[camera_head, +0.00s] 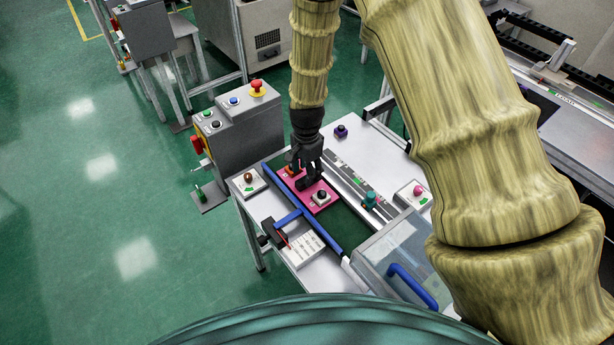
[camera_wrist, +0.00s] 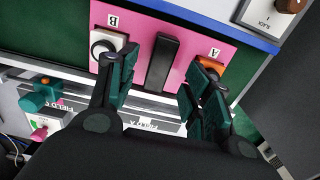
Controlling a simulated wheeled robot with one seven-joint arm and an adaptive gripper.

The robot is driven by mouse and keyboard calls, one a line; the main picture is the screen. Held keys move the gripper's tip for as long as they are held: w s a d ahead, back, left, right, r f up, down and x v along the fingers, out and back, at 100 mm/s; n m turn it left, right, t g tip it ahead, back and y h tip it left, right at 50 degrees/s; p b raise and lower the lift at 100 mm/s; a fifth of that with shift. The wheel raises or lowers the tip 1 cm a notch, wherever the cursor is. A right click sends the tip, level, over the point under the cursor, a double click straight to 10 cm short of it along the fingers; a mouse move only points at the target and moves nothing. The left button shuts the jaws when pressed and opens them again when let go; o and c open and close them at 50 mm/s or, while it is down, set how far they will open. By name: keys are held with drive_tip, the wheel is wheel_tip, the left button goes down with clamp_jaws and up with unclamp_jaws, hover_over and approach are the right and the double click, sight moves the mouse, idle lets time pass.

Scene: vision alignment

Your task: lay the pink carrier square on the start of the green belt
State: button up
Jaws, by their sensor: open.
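The pink carrier square (camera_head: 306,200) lies flat over the green belt (camera_head: 350,230), beside the blue rail at its upper-left end. In the wrist view the pink carrier (camera_wrist: 190,32) shows a black upright grip (camera_wrist: 163,62) in its middle, between the letters A and B. A white block with a black knob (camera_wrist: 105,47) sits on the B side. An orange block (camera_wrist: 212,70) on the A side is partly hidden by a finger. My gripper (camera_wrist: 167,68) is open, one finger on each side of the black grip, apart from it. It also shows over the carrier in the head view (camera_head: 309,180).
Blue rails (camera_head: 305,222) edge the belt. A clear-lidded box with a blue handle (camera_head: 408,285) stands at the belt's lower-right end. A grey control box (camera_head: 240,130) stands to the left.

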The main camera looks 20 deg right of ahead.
wheel_tip(320, 180, up, 8)
idle(0.5)
